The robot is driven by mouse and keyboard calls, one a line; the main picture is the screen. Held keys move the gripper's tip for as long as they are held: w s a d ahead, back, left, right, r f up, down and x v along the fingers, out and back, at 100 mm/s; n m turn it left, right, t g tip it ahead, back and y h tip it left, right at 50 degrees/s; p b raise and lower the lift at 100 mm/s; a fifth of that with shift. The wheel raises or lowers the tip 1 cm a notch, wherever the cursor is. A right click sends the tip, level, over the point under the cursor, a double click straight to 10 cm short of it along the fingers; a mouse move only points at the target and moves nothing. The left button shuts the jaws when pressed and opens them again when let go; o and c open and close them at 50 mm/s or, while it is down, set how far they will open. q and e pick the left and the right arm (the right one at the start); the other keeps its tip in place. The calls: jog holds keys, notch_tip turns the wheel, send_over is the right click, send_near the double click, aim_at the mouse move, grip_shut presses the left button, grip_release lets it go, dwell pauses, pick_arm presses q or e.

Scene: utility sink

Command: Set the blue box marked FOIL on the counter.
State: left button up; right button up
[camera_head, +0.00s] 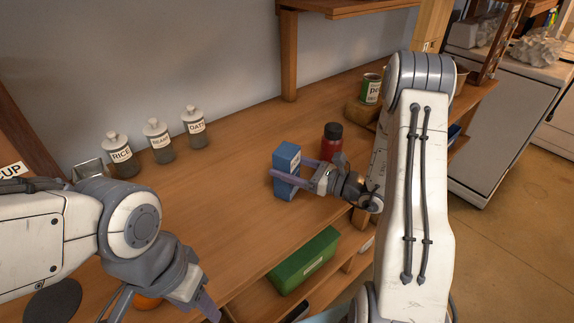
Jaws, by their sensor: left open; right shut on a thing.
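The blue box (287,184) is upright at the front middle of the wooden counter (235,160). Its marking is too small to read. My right gripper (293,172) is shut on the blue box, with its fingers around the box from the right. The box's base appears at the counter surface, but I cannot tell whether it touches. My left gripper (207,310) is open and empty at the bottom, near the counter's front edge. My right arm hides part of the counter's right side.
Jars marked RICE (122,158), BEANS (159,142) and DATE (196,128) stand at the back left. A red bottle with a black lid (331,143) stands close behind my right gripper. A green box (304,262) lies on the lower shelf. The counter's middle is clear.

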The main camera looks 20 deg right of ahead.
jog(key=shift+f, duration=0.2)
jog(key=o, duration=1.5)
jog(key=shift+r, duration=0.1)
